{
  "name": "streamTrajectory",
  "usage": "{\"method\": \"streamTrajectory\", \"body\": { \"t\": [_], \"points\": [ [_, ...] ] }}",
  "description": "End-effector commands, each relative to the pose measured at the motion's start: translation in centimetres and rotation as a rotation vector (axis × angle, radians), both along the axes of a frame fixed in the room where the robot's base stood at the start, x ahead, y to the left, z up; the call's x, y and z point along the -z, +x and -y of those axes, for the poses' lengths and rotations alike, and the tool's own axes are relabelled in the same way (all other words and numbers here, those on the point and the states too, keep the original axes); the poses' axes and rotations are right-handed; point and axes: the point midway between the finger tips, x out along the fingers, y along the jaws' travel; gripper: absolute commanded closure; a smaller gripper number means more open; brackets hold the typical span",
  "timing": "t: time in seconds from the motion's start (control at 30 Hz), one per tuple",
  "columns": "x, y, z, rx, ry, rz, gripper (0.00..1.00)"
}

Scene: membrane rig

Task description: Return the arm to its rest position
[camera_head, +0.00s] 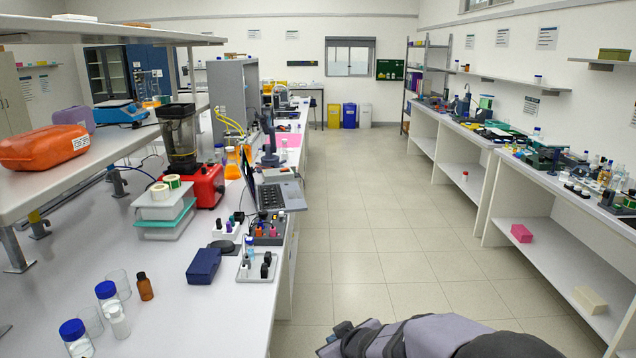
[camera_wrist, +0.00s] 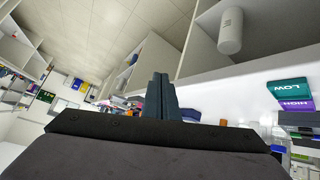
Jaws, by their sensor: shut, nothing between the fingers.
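My gripper (camera_wrist: 160,82) shows in the wrist view. Its two dark fingers are together in the middle of the picture, with nothing visible between them. The dark gripper body fills the lower part of that view. In the head view, grey and black parts of my arm show at the bottom edge, over the aisle floor; the fingers cannot be made out there. No object is seen touching the gripper.
In the wrist view, a teal and purple LOW/HIGH label (camera_wrist: 292,93) and a white cylinder (camera_wrist: 231,31) lie to the right. In the head view, a crowded left bench (camera_head: 190,325) and right bench (camera_head: 566,187) flank the clear floor (camera_head: 372,230). A blue box (camera_head: 204,266) is near the left bench's edge.

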Motion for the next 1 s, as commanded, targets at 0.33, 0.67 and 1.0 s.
{"method": "streamTrajectory", "body": {
  "t": [0.33, 0.67, 1.0],
  "points": [
    [4.7, -17.4, 11.9, 0.456, -0.084, -0.533, 1.0],
    [5.5, -26.8, 11.3, 0.545, -0.022, -0.814, 1.0],
    [5.5, -27.3, 11.2, 0.547, -0.017, -0.83, 1.0]
  ]
}}
